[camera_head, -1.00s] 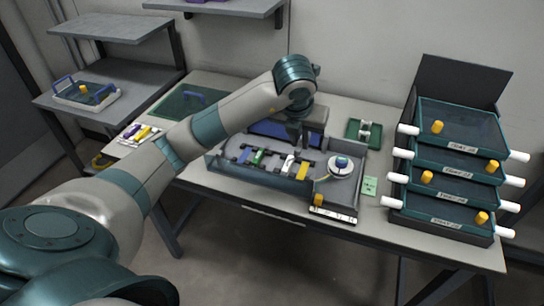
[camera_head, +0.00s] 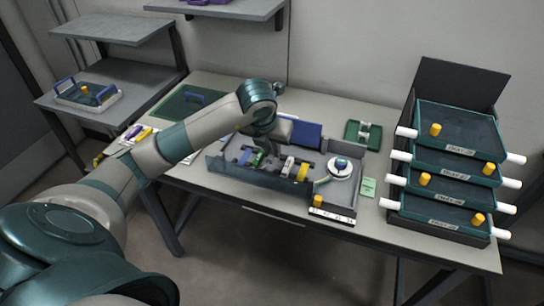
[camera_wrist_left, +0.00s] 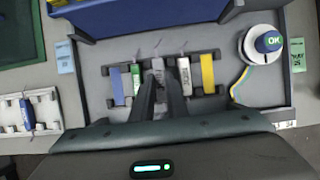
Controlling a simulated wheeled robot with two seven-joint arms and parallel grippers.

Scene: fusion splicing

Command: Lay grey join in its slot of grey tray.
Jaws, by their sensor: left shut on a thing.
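The grey tray (camera_head: 222,165) is an open, shallow tray on the table; its wall also shows in the wrist view (camera_wrist_left: 88,95). Two dark slotted bars inside it carry a row of coloured joins. My left gripper (camera_wrist_left: 162,82) reaches down into this row, between the green join (camera_wrist_left: 136,82) and the white join (camera_wrist_left: 184,76). It is shut on the grey join (camera_wrist_left: 158,68), whose far end shows beyond the fingertips. The fingers hide the rest, so I cannot tell whether it is seated. In the head view my left gripper (camera_head: 262,153) hides that spot.
A blue join (camera_wrist_left: 116,78) and a yellow join (camera_wrist_left: 207,73) lie at the row's outer parts. A white round device with an OK button (camera_wrist_left: 269,43) stands to the right. A blue panel (camera_head: 306,135) rises behind. Stacked teal trays (camera_head: 455,170) stand at the table's right.

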